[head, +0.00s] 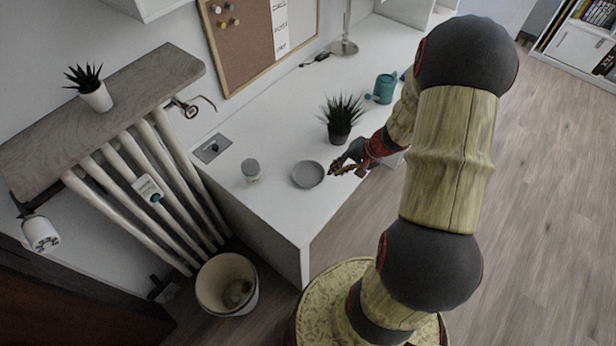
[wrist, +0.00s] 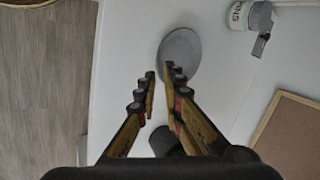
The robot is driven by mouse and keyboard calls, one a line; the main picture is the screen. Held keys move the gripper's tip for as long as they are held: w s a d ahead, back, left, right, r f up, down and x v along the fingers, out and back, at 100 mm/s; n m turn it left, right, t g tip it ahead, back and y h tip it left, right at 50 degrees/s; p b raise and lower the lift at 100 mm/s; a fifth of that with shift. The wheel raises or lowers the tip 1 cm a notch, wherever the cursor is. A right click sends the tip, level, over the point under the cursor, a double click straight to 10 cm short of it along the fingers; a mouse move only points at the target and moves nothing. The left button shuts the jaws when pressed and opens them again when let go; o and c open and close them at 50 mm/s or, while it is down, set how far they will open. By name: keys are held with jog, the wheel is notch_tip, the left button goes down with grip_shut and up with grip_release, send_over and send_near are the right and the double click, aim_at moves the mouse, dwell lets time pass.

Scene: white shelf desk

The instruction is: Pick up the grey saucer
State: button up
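The grey saucer (head: 308,174) lies on the white desk near its front left end. In the wrist view the saucer (wrist: 181,52) is just beyond my fingertips. My gripper (head: 338,171) is to the right of the saucer in the head view, beside its edge. In the wrist view my gripper (wrist: 161,76) has its two fingers apart, with a narrow gap and nothing between them. I cannot tell how high the fingertips are above the desk.
A jar (head: 251,169) stands left of the saucer and shows in the wrist view (wrist: 249,16). A dark potted plant (head: 341,121) stands behind the gripper. A teal watering can (head: 383,89) is farther back. A bin (head: 227,284) stands on the floor. The desk (head: 281,206) is bare before the saucer.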

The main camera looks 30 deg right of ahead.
aim_at(323, 177)
jog(key=x, duration=0.2)
jog(key=shift+f+b, duration=0.4)
jog(key=shift+f, duration=0.05)
jog(key=b+x, duration=0.1)
jog(key=x, duration=0.4)
jog(key=shift+w+d+b, duration=0.15)
jog(key=shift+w+b, duration=0.15)
jog(key=shift+b, duration=0.1)
grip_shut()
jog(key=shift+r, duration=0.1)
